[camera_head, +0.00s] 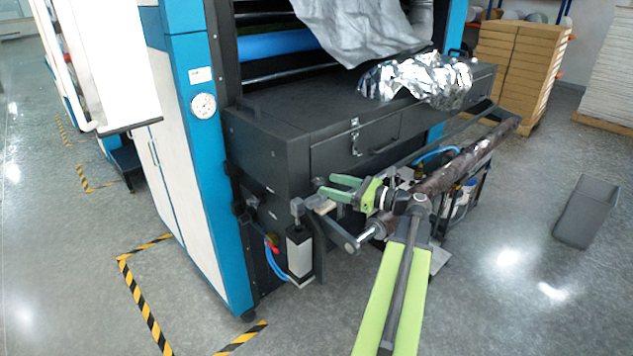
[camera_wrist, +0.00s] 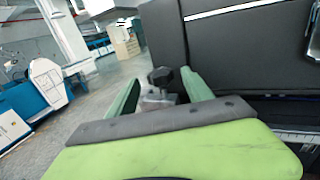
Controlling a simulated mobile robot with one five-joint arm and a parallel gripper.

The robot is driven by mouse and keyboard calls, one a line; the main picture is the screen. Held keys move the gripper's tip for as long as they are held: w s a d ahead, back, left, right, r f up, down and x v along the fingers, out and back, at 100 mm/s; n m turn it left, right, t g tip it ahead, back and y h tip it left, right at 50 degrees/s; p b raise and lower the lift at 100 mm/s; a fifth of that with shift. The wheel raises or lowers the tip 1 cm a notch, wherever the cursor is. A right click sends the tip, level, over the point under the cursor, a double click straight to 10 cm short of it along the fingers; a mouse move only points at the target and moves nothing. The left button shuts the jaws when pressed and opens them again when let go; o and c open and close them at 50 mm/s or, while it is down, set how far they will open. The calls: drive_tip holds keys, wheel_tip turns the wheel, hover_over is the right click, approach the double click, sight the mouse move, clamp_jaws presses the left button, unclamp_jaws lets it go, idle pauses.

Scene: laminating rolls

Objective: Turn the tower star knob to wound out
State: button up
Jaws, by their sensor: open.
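The star knob (camera_wrist: 160,77) is a dark, lobed knob on a grey metal block. In the wrist view it shows ahead, between the two green fingers of my gripper (camera_wrist: 160,84). The fingers are apart, with a gap to the knob on both sides. In the head view my gripper (camera_head: 327,187) reaches left towards the front corner of the black machine box. A small dark shape that looks like the knob (camera_head: 319,182) is at its fingertips there. I cannot tell how far the knob is turned.
The black box (camera_head: 270,150) stands behind the gripper. A dark roller (camera_head: 440,178) and its bracket lie close to my arm. A white cylinder (camera_head: 299,250) with blue hoses hangs below. Crumpled foil (camera_head: 430,80) lies on the box. Floor at left is clear around striped tape (camera_head: 140,290).

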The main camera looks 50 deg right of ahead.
drive_tip(key=v, duration=1)
